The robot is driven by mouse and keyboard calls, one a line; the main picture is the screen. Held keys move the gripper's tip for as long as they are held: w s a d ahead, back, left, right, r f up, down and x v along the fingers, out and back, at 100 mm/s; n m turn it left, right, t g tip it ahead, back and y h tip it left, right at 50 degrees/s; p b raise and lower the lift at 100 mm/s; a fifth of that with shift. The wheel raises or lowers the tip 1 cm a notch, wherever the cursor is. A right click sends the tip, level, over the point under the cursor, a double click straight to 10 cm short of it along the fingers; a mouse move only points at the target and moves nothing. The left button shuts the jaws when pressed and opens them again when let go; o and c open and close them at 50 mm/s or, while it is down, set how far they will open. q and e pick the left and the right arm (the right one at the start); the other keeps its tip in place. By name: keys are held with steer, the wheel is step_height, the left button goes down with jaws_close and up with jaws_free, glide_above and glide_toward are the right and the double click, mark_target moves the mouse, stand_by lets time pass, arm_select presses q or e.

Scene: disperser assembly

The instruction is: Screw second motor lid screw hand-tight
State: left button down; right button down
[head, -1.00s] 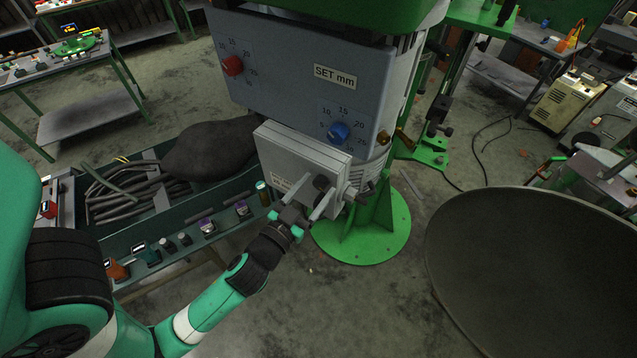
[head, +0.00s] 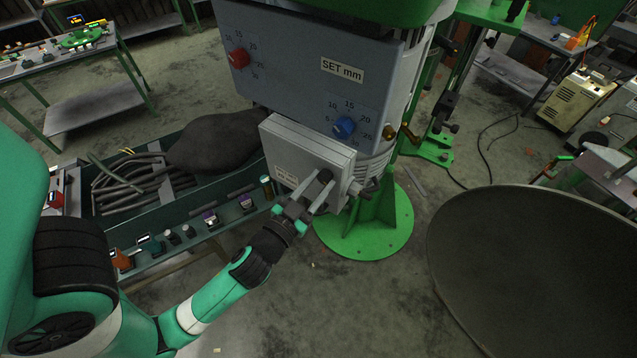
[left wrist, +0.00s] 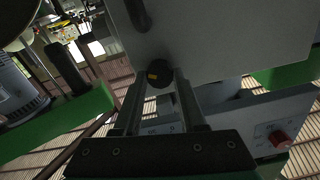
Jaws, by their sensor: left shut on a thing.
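The motor lid (head: 305,150) is a light grey box cover on the front of the grey machine housing; its grey face also fills the top of the left wrist view (left wrist: 225,40). A black round screw knob (head: 324,175) stands at its lower edge; it also shows in the left wrist view (left wrist: 158,74) with a small orange mark. My left gripper (head: 318,192) is shut on this knob, one finger on each side. How deep the screw sits is hidden. Another dark knob (head: 369,187) is at the lid's lower right. My right gripper is not in view.
A blue dial (head: 344,127) and a red dial (head: 238,58) are on the housing above the lid. A green trough (head: 190,215) with dark hoses and a grey sack stands to the left. A large dark round disc (head: 540,270) fills the lower right.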

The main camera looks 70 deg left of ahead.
arm_select(q)
steer(key=m+p, duration=0.1)
steer(key=m, duration=0.4)
steer(key=shift+m, duration=0.3)
steer(key=m+p, duration=0.2)
steer(key=m, duration=0.4)
steer(key=m+p, duration=0.2)
steer(key=m, duration=0.4)
steer(key=shift+m, duration=0.4)
steer(key=m+p, duration=0.1)
steer(key=m, duration=0.3)
steer(key=shift+f+m, duration=0.1)
steer(key=shift+m, duration=0.3)
steer(key=shift+c, duration=2.4)
jaws_free()
